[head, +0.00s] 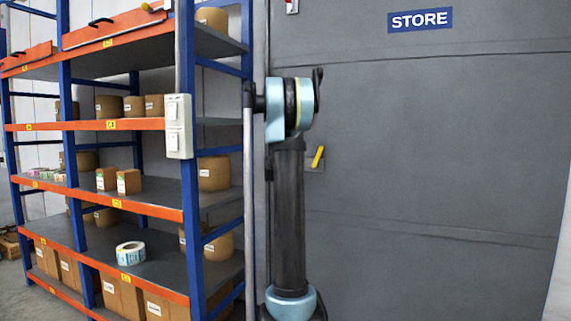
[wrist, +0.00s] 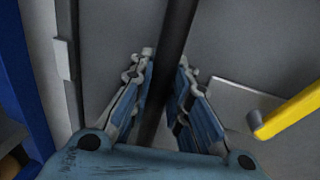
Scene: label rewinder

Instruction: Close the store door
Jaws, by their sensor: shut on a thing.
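The store door (head: 430,150) is a large grey panel that fills the right of the head view, with a blue STORE sign (head: 420,20) near its top. A yellow lever handle (head: 318,156) sits on a plate near the door's left side. It shows large at the right of the wrist view (wrist: 290,110). In the wrist view my gripper (wrist: 166,62) is shut on a dark upright bar (wrist: 177,30), which runs between its two fingers. The lever is to the right of the fingers, apart from them. In the head view my arm hides the gripper and bar. I cannot tell how far the door stands open.
A blue and orange shelf rack (head: 150,205) with boxes and a label roll (head: 130,253) stands close on the left. A white switch box (head: 178,126) is at its near post. A blue post (wrist: 20,80) edges the left of the wrist view.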

